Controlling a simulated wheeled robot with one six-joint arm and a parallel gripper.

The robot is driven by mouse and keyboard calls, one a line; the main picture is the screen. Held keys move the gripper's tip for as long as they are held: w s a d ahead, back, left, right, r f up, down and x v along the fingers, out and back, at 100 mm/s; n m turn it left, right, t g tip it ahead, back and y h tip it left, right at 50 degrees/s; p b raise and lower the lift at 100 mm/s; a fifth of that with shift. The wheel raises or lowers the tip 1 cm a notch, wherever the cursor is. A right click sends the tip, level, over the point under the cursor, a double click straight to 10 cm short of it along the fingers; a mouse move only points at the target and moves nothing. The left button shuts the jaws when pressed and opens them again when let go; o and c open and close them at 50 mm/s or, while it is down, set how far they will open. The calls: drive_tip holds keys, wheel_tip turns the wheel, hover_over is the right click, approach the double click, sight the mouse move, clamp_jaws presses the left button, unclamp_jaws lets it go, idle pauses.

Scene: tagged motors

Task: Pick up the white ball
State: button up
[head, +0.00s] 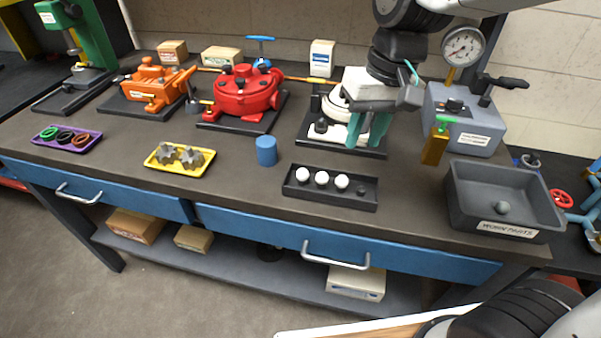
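Three white balls sit in a row in a small black tray (330,199) near the front of the bench: a left one (302,174), a middle one (322,178) and a right one (342,181). A small dark round spot, perhaps an empty seat, shows at the tray's right end. My gripper (366,132) has teal fingers pointing down, with a gap between them. It is behind and above the tray, in front of a white machine (338,108) on a black base, which it partly hides. No ball is seen between the fingers.
A grey bin (457,200) labelled worn parts, holding a grey ball (502,207), stands at the right. A grey gauge box (462,125) stands behind it. Left of the tray are a blue cylinder (266,151) and a yellow tray (155,164). Bare bench surrounds the black tray.

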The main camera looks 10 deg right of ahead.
approach(304, 170)
drive_tip(key=f, duration=0.1)
drive_tip(key=shift+n+g+y, duration=0.3)
drive_tip(key=shift+n+g, duration=0.1)
drive_tip(key=f, duration=0.5)
drive_tip(key=a+f, duration=0.1)
drive_tip(key=f, duration=0.2)
drive_tip(key=shift+w+a+f, duration=0.1)
drive_tip(key=shift+w+f, duration=0.05)
drive_tip(key=shift+w, duration=0.05)
drive_tip(key=c, duration=0.6)
